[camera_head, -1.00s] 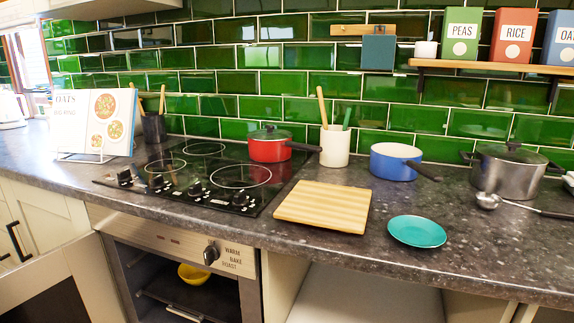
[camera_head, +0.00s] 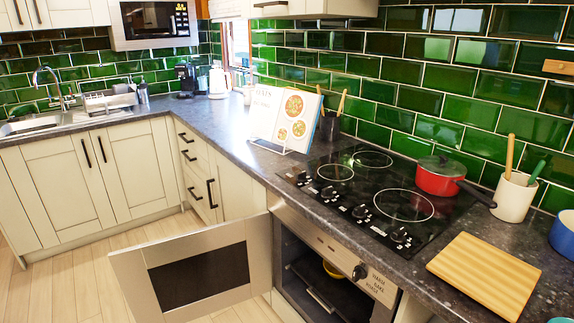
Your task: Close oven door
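The oven (camera_head: 340,262) is built in under the black hob, with a control knob on its front panel. Its door (camera_head: 198,274) is wide open, hinged at the left side of the oven and swung out to the left over the floor. The door has a pale metal frame and a dark window. Inside the oven are a rack and a yellow bowl (camera_head: 332,270), mostly hidden by the oven's upper edge. Neither of my grippers is in view.
The hob (camera_head: 372,195) has a red pot (camera_head: 440,177) at its right. A wooden board (camera_head: 485,276) lies on the counter to the right, near a white utensil holder (camera_head: 514,197). The wooden floor (camera_head: 85,280) left of the door is clear, with cabinets and a sink behind.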

